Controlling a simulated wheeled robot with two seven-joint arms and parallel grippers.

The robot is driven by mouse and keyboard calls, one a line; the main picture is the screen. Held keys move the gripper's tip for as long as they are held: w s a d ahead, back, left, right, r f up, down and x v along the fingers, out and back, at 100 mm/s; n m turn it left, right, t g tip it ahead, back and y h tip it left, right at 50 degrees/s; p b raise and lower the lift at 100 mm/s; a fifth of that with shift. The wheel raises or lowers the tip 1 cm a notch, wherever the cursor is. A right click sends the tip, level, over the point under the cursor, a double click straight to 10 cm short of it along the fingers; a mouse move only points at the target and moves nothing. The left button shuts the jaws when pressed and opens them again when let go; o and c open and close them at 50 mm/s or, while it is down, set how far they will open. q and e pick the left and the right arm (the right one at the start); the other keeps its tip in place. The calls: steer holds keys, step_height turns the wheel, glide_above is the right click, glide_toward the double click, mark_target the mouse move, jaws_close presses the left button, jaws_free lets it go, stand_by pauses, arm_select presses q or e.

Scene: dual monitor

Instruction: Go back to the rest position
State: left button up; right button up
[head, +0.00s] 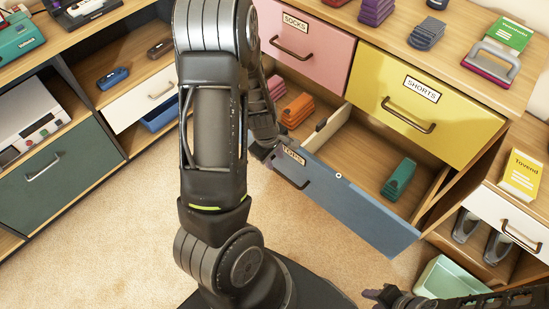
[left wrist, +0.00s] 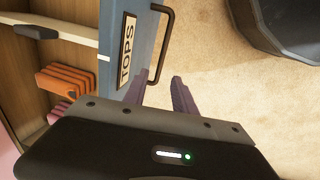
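My left gripper (left wrist: 158,88) is open, its two purple fingers apart beside the blue TOPS drawer (head: 345,195). In the left wrist view the lower end of the dark drawer handle (left wrist: 167,40) shows at or just beyond the fingertips; I cannot tell whether they touch. In the head view my left arm covers most of that gripper. The drawer is pulled out and holds folded clothes: an orange stack (head: 297,110), a pink stack (head: 276,88) and a green stack (head: 399,179). My right gripper (head: 376,294) is at the bottom edge, partly cut off, and its opening is unclear.
The pink SOCKS drawer (head: 305,45) and yellow SHORTS drawer (head: 425,105) are closed. A white drawer (head: 505,222) and shoes (head: 482,236) are at the right. A pale green bin (head: 448,278) stands near my right arm. The beige carpet (head: 120,235) at the left is clear.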

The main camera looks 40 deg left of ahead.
stand_by(0.4)
arm_select(q)
steer(key=s+d+f+m+g+h, duration=0.1)
steer(key=s+d+f+m, duration=0.3)
steer(key=d, duration=0.6)
steer(key=s+d+f+m+h, duration=0.25)
steer(key=d+m, duration=0.45)
steer(key=d, duration=0.4)
steer(key=s+d+f+m+g+h, duration=0.1)
steer(key=s+d+f+m, duration=0.3)
steer(key=d, duration=0.6)
step_height(320, 180, up, 15)
steer(key=d+m+p, duration=0.1)
steer(key=p, duration=1.3)
steer(key=shift+m+t, duration=0.3)
steer(key=shift+w, duration=0.1)
